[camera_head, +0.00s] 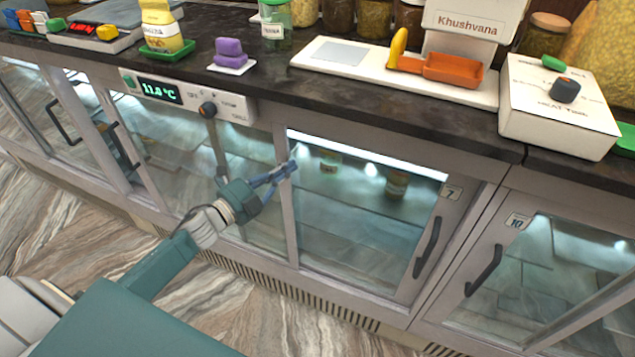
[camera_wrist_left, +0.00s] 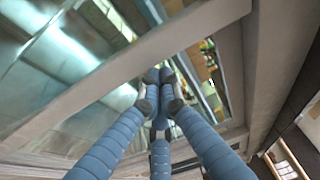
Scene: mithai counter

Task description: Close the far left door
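In the head view my left gripper (camera_head: 287,168) is at the upright frame edge left of the glass door marked 7 (camera_head: 370,215); I cannot tell if it touches. In the left wrist view the fingertips of my left gripper (camera_wrist_left: 160,78) are together, with nothing seen between them, in front of a pale frame bar (camera_wrist_left: 95,85). A far left glass door (camera_head: 45,120) with a dark handle stands at the picture's left, partly cut off; how far it stands open is unclear. My right gripper is not in view.
A second dark door handle (camera_head: 123,145) is near the left. The door marked 10 (camera_head: 540,270) is at right. A temperature panel (camera_head: 185,97) sits under the dark countertop (camera_head: 270,75), which holds scales, jars and sweets. The marbled floor (camera_head: 60,225) in front is clear.

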